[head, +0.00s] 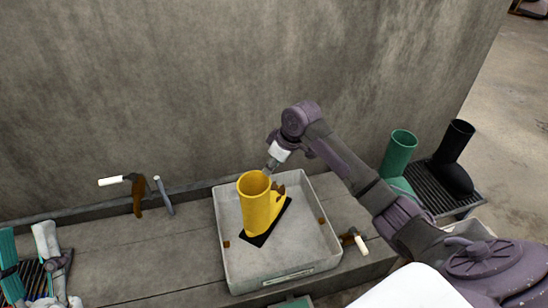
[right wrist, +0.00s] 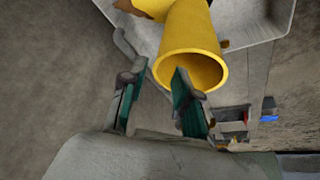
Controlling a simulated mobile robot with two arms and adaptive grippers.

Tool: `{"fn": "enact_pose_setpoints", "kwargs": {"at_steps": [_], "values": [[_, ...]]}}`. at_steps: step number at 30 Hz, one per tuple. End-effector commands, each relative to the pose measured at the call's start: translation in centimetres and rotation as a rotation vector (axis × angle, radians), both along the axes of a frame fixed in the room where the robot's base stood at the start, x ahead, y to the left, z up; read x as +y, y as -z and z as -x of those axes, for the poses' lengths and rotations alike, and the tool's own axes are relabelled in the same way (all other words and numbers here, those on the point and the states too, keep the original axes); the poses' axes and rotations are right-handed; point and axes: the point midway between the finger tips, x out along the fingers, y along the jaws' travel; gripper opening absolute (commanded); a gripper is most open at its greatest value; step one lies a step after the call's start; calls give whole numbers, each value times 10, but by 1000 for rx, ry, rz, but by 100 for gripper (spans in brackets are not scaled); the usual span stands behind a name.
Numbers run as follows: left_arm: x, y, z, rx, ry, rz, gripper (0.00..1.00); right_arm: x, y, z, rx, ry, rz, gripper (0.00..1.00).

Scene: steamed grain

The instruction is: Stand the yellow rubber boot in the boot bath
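The yellow rubber boot (head: 255,203) stands upright on its black sole inside the pale, shallow boot bath (head: 228,262), its toe toward the back right. My right gripper (head: 268,170) is at the boot's top opening, above its back rim. In the right wrist view, the boot's open top (right wrist: 192,70) faces the camera. The two green-padded fingers (right wrist: 155,85) are spread apart; one overlaps the rim, the other is clear of the boot. Whether they touch it I cannot tell. My left gripper (head: 60,275) seems to be at the lower left, partly cut off.
A green boot (head: 399,155) and a black boot (head: 453,158) are on a dark rack (head: 425,180) at right. A white-handled brush (head: 125,182) and a grey tool (head: 163,196) lie left of the bath. Another brush (head: 352,238) lies right of it. A concrete wall (head: 200,90) stands behind.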

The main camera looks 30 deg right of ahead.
Motion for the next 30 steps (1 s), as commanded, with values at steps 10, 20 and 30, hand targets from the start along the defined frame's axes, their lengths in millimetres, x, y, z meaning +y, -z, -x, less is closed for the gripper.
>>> {"fn": "enact_pose_setpoints", "kwargs": {"at_steps": [10,20,30], "values": [[-2,20,-21,165,-9,-49,40,6,-12,5,-29,-4,-5,31],[-3,21,-21,167,-9,-50,40,130,-18,10,-579,-2,-201,31],[-2,21,-21,166,-9,-50,40,193,-171,115,-1311,113,-583,31]]}}
